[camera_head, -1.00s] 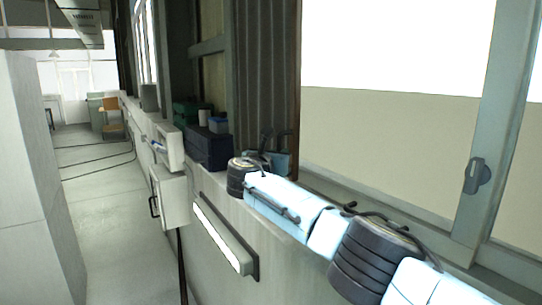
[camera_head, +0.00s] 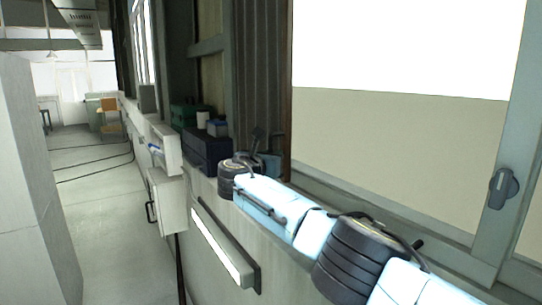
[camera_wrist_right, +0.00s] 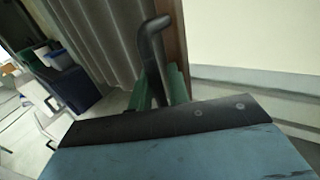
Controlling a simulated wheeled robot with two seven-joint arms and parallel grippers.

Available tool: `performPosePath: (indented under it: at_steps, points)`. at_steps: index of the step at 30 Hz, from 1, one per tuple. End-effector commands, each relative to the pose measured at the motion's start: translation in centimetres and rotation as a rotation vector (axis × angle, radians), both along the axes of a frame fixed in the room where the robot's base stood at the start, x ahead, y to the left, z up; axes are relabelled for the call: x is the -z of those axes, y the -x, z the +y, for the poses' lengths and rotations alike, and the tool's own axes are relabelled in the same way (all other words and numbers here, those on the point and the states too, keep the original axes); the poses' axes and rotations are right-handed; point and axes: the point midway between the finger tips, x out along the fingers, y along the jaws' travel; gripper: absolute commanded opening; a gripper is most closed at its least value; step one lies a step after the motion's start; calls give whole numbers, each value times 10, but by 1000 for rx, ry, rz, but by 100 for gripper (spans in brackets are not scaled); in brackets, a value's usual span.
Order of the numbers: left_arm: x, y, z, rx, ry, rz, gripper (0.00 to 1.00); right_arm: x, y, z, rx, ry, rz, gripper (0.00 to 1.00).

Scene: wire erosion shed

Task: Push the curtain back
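The curtain (camera_head: 261,70) is a dark grey pleated cloth, hanging bunched beside the left edge of the bright window. It also shows in the right wrist view (camera_wrist_right: 95,35), at the upper left. My right gripper (camera_head: 265,141) is at the end of the pale blue arm, in front of the curtain's lower part; I cannot tell whether it touches. In the right wrist view a black bent finger (camera_wrist_right: 155,55) stands up before the curtain's right edge. The finger opening is not clear, and no cloth is seen between fingers. My left gripper is not in view.
A dark blue box (camera_head: 207,150) with a blue and a white container on it stands left of the curtain, with a green box (camera_head: 188,114) behind. A window handle (camera_head: 503,188) is at right. A white cabinet (camera_head: 166,200) juts from the wall. Floor at left is open, with cables.

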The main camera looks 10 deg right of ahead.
Motion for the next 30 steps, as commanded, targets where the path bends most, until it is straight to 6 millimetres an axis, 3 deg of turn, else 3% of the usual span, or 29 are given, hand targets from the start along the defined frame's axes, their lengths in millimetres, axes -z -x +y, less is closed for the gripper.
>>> performPosePath:
  at_steps: [14, 23, 30]
  points:
    - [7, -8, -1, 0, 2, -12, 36, 2, 14, 13, -5, -2, -2, 18]
    - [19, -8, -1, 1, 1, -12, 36, 3, 45, 33, -5, -3, -1, 18]
    - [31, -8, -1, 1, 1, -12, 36, 3, 79, 58, -4, -3, -1, 18]
